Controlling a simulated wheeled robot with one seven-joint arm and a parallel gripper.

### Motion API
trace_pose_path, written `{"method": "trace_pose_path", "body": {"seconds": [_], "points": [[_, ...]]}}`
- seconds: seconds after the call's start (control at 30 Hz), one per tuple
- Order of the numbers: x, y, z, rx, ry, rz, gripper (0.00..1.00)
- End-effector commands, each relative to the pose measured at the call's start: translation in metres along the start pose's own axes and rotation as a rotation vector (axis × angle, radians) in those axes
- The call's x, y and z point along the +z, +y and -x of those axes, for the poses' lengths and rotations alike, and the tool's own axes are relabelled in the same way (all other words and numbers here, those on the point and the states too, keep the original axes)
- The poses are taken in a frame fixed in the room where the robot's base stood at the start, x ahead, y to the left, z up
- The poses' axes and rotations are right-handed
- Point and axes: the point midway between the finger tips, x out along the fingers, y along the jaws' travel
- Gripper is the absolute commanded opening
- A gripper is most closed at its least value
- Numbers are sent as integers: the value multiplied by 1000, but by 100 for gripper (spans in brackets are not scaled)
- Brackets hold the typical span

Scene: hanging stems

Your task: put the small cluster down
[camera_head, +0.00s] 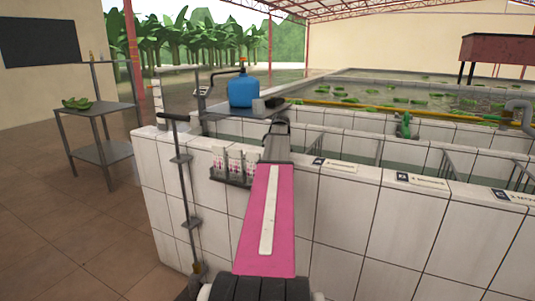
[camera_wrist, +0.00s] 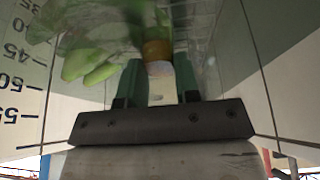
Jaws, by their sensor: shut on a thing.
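The small cluster of green fruit (camera_wrist: 88,68) shows in the wrist view, at the upper left beyond my gripper, partly blurred by a see-through, water-like sheen. Its brownish stem with a pale cut end (camera_wrist: 158,60) sits between the two green fingers of my gripper (camera_wrist: 158,78), which is shut on it. What lies under the cluster cannot be made out. In the head view my arm reaches away over the tiled tank wall; the gripper and held cluster are hidden there.
The white-tiled tank (camera_head: 345,215) has several water-filled channels with floating green clusters. A depth scale (camera_wrist: 18,80) runs along the left in the wrist view. A metal cart (camera_head: 92,112) at left holds another green cluster (camera_head: 77,103).

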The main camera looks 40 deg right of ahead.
Motion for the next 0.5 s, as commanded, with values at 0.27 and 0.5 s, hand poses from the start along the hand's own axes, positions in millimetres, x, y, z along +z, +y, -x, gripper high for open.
{"method": "trace_pose_path", "body": {"seconds": [0.27,0.5], "points": [[2,0,-4,-1,-1,0,36],[2,0,-4,-1,-1,0,55]]}}
